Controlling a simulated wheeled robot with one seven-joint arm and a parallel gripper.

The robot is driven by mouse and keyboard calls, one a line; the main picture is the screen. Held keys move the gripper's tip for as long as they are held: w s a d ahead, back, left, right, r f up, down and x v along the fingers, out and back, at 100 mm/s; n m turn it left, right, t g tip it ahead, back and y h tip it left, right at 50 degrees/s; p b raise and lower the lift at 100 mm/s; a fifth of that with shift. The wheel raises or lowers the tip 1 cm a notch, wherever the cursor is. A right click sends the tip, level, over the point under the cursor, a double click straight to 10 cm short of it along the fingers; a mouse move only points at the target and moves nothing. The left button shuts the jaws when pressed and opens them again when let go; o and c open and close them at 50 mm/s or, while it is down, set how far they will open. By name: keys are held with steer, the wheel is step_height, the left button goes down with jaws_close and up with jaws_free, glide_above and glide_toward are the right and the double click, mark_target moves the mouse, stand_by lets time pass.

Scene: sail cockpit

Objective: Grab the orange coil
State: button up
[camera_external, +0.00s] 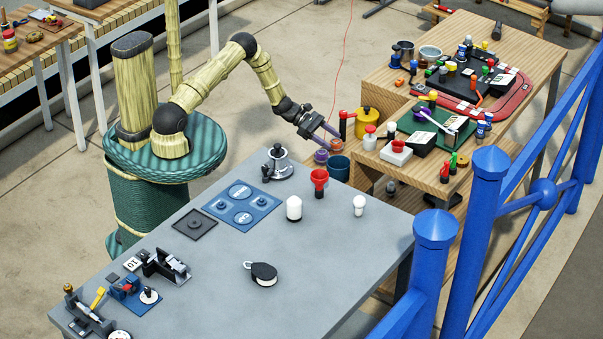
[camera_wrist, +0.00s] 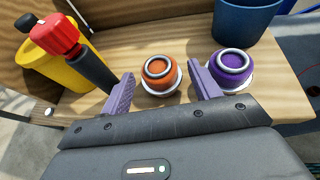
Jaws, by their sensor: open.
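The orange coil (camera_wrist: 159,73) sits upright on the wooden surface in the wrist view, with a grey ring on top and a pale base under it. My gripper (camera_wrist: 163,82) is open, and its two purple fingers stand to the left and right of the coil in the picture. I cannot tell whether either finger touches it. In the external view my gripper (camera_external: 330,138) reaches the near left end of the wooden table, close to the orange coil (camera_external: 336,144). The coil is small there and partly hidden by the fingers.
A purple coil (camera_wrist: 232,69) stands just right of the right finger. A blue cup (camera_wrist: 246,18) is behind it. A yellow pot (camera_wrist: 55,62) and a red-topped black handle (camera_wrist: 75,55) are at the left. A grey table (camera_external: 215,290) stands nearer the external camera.

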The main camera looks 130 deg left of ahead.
mark_target(341, 147)
steer(key=shift+s, duration=0.2)
steer(key=shift+w+f, duration=0.25)
steer(key=shift+w, duration=0.4)
steer(key=x, duration=0.4)
steer(key=shift+a+f, duration=0.1)
steer(key=shift+f, duration=0.05)
steer(key=c, duration=0.8)
step_height(341, 147, up, 18)
steer(key=shift+p, duration=0.45)
